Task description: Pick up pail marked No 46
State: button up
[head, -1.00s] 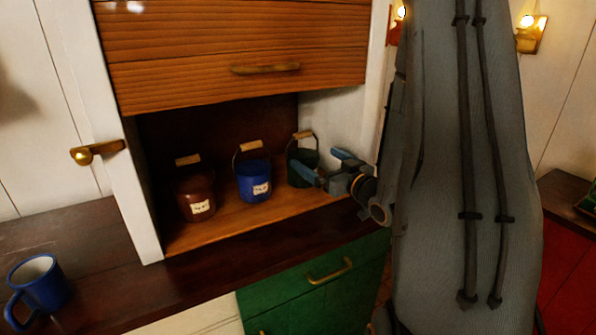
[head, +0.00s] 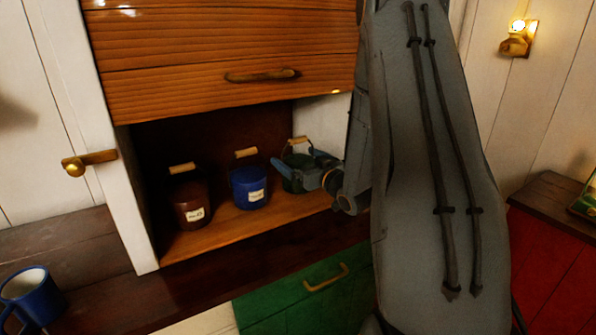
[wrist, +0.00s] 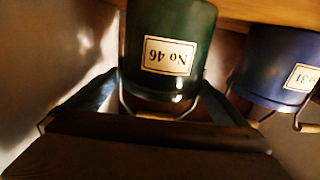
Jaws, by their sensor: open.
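The dark green pail (head: 291,186) stands at the right end of the cupboard shelf, its wire handle with wooden grip raised. In the wrist view the green pail (wrist: 165,25) appears upside down, and its label reads No 46. My gripper (head: 300,168) is open at this pail and hides part of it in the head view. In the wrist view my gripper's fingers (wrist: 160,85) are spread, one on each side of the pail. I cannot tell whether either finger touches it.
A blue pail (head: 248,185) stands close to the left, near one finger in the wrist view. A brown pail (head: 189,206) is further left. A slatted shutter (head: 220,45) hangs above the wooden shelf (head: 225,222). A blue mug (head: 40,300) is on the counter, lower left.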

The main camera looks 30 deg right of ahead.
jog(key=c, duration=1.1)
jog(key=shift+c, duration=1)
jog(key=shift+r, duration=0.1)
